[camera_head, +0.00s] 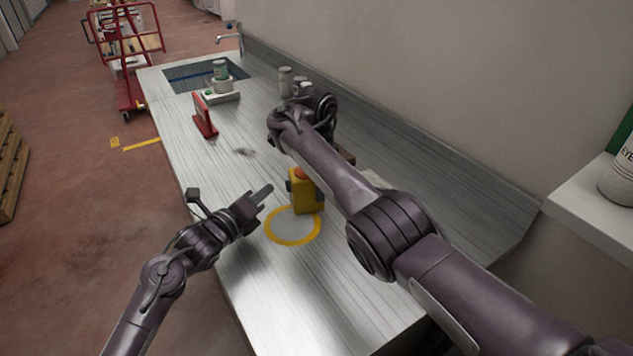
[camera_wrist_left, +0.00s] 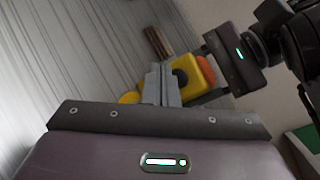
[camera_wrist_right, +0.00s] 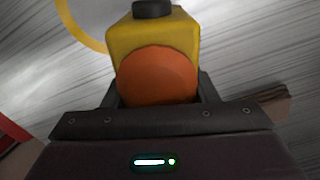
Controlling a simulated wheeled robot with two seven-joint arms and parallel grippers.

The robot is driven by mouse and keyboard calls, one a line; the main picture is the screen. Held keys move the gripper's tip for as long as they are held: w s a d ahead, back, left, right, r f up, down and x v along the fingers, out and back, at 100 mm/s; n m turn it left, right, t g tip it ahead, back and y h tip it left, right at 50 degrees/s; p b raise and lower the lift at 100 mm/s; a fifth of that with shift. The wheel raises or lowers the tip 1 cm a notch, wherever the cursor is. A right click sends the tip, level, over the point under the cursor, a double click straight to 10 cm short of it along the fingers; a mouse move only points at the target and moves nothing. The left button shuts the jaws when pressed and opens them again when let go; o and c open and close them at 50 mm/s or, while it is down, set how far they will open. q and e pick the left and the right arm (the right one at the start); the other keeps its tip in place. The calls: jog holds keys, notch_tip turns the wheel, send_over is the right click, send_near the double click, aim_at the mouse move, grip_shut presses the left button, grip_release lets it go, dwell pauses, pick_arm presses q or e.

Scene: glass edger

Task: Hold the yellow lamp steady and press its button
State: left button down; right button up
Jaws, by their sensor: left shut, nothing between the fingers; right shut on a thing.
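The yellow lamp (camera_head: 309,197) with an orange lens (camera_head: 298,174) stands on the metal counter at the edge of a yellow ring marking (camera_head: 270,232). In the right wrist view the lamp (camera_wrist_right: 150,38) sits between my right gripper's fingers (camera_wrist_right: 160,88), with its orange lens (camera_wrist_right: 156,76) toward the camera and a black button (camera_wrist_right: 153,9) on its far end. My right arm hides that gripper in the head view. My left gripper (camera_head: 266,191) is shut and empty, left of the lamp. In the left wrist view its fingertips (camera_wrist_left: 162,70) are close to the button; contact cannot be told.
Grey canisters (camera_head: 285,82) stand near the wall. A wooden-looking piece (camera_wrist_left: 157,42) lies behind the lamp. The front of the counter is clear.

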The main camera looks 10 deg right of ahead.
pick_arm(q)
jog(key=shift+d, duration=1)
jog(key=shift+d, duration=0.1)
dwell(1.2)
jog(key=shift+d, duration=0.35)
jog(key=shift+a, duration=0.45)
dwell(0.3)
jog(key=shift+s+a, duration=0.1)
jog(key=shift+a, duration=2.9)
